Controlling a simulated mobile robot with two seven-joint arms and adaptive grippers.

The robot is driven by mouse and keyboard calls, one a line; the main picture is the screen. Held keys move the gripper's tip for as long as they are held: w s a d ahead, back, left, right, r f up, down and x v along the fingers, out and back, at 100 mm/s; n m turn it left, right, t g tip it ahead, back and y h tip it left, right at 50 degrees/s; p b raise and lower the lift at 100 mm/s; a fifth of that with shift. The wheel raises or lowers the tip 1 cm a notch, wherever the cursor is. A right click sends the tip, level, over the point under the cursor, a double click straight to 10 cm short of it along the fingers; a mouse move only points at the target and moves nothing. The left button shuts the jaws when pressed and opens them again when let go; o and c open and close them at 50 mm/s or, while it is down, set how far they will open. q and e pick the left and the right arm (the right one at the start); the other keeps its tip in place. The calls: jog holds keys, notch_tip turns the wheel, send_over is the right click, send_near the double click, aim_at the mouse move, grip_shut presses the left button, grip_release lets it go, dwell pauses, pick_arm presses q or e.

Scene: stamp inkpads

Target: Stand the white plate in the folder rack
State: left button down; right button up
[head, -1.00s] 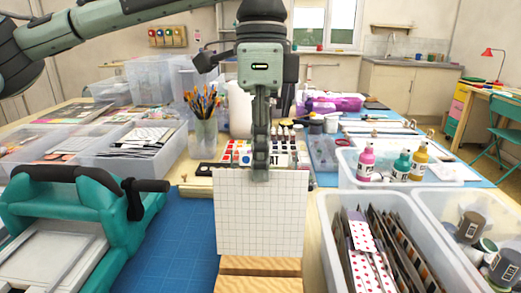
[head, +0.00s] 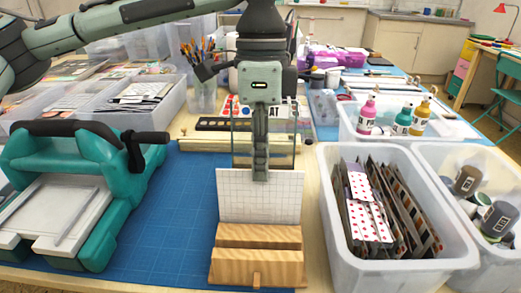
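The white plate (head: 237,197) has a fine grid and stands upright in the middle of the head view. My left gripper (head: 261,172) is shut on its top edge, one finger showing in front. The wooden folder rack (head: 258,262) stands on the table's near side, directly below the plate. The plate's lower edge is hidden behind the rack's top; I cannot tell whether it rests in a slot. My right gripper is not in view.
A clear pane (head: 282,150) shows behind my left gripper. A teal press (head: 110,205) stands left. A clear bin of patterned cards (head: 385,270) stands close right of the rack. Blue cutting mat (head: 180,215) lies clear between press and rack.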

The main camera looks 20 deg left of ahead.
pick_arm(q)
jog(key=c, duration=1.6)
grip_release()
jog(key=shift+c, duration=0.2)
jog(key=shift+w+a+r, duration=0.1)
jog(key=shift+w+r, duration=0.1)
jog(key=shift+r, duration=1.05)
jog(key=shift+w+r, duration=0.15)
jog(key=shift+r, duration=1.05)
notch_tip(320, 180, up, 12)
jog(key=w, duration=0.1)
jog(key=shift+w+a, duration=0.25)
